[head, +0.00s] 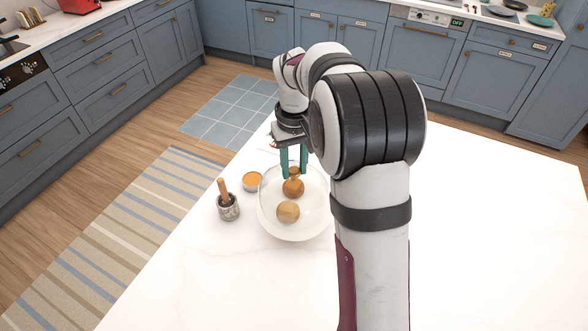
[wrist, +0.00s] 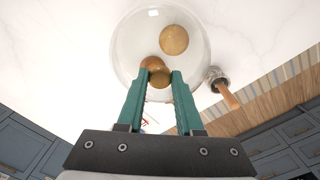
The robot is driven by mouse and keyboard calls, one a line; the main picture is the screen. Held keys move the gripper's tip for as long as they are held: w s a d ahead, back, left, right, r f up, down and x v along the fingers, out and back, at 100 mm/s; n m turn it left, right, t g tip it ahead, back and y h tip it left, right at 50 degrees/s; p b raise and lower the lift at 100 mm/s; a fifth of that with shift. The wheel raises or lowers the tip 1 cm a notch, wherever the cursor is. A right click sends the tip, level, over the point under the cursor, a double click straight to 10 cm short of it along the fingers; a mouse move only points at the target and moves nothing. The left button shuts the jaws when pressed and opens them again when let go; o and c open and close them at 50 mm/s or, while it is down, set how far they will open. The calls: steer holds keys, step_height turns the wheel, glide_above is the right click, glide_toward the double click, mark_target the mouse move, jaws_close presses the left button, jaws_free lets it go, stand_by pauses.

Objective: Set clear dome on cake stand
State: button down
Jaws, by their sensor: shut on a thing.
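My gripper (head: 294,173), with teal fingers, is shut on the small brown wooden knob of the clear dome (head: 268,196). In the wrist view the knob sits between the fingertips (wrist: 160,78), and the see-through dome (wrist: 197,50) spreads beyond them. The pale cake stand (head: 292,238) is hard to separate from the dome and the white counter. I cannot tell whether the dome's rim touches the stand.
A grey stone mortar with a wooden pestle (head: 228,205) stands left of the stand; it also shows in the wrist view (wrist: 218,80). A small bowl of orange contents (head: 253,181) is close to the stand's left. The white counter (head: 200,275) is clear in front.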

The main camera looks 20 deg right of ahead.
steer(key=shift+f, duration=0.9)
steer(key=c, duration=0.6)
jaws_free()
steer(key=shift+f, duration=0.1)
steer(key=shift+o, duration=0.2)
step_height(320, 180, up, 12)
steer(key=s+a+f+m, duration=0.2)
steer(key=s+a, duration=0.1)
steer(key=s, duration=0.7)
steer(key=s+a+f+m+y, duration=0.1)
steer(key=s+a+f, duration=0.1)
steer(key=s, duration=0.8)
steer(key=s+a+f+m, duration=0.2)
steer(key=s+a, duration=0.3)
steer(key=s, duration=0.4)
steer(key=shift+s+f+m+y, duration=0.15)
steer(key=shift+s+m+y, duration=0.15)
steer(key=shift+s+y, duration=0.1)
steer(key=shift+a, duration=0.1)
